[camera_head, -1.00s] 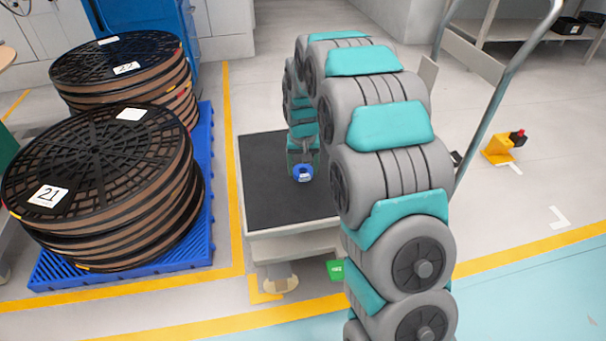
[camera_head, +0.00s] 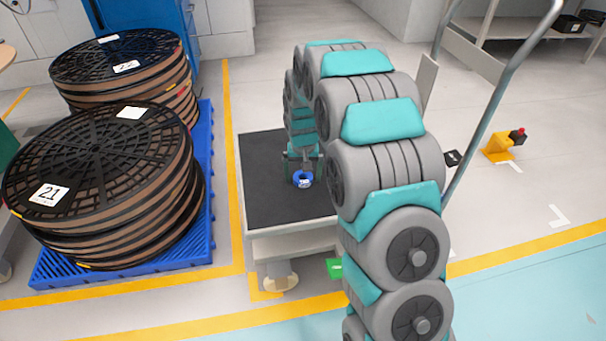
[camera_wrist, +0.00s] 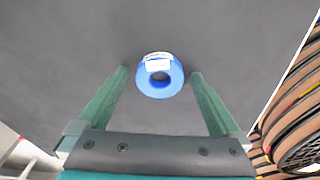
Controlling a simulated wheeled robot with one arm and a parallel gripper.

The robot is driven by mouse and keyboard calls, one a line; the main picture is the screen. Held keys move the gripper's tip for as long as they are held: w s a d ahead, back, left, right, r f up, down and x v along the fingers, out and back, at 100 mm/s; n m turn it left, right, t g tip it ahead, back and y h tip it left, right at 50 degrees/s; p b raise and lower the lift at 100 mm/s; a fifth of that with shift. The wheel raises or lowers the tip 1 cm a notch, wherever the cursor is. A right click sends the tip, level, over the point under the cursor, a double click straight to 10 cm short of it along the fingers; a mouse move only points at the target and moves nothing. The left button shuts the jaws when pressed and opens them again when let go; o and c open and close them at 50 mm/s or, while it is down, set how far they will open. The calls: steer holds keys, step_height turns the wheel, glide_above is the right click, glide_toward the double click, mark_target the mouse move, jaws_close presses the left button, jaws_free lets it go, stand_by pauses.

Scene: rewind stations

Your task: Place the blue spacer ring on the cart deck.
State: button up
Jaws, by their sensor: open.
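The blue spacer ring (camera_head: 303,181) lies on the dark deck of the cart (camera_head: 268,190), in the front half of it. It has a white label on one side. In the wrist view the ring (camera_wrist: 160,87) lies flat against the dark deck (camera_wrist: 60,60), just beyond and between my fingertips. My gripper (camera_head: 304,158) is open, with its green fingers (camera_wrist: 160,72) spread to either side of the ring. A gap shows between each finger and the ring. In the head view my arm covers the right part of the deck.
A blue pallet (camera_head: 130,262) with stacks of large black reels (camera_head: 100,160) stands left of the cart. The cart's metal handle (camera_head: 508,90) rises at the right. A yellow stand with a red top (camera_head: 505,146) is on the floor farther right. The deck around the ring is clear.

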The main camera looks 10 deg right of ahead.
step_height(320, 180, up, 12)
steer(key=s+b, duration=0.1)
steer(key=s, duration=0.1)
steer(key=s+r+n+g, duration=0.1)
steer(key=s+r, duration=0.1)
steer(key=s, duration=1.8)
steer(key=s+r+n+g, duration=0.1)
steer(key=s+r+g, duration=0.1)
steer(key=s, duration=1.9)
steer(key=shift+s, duration=0.2)
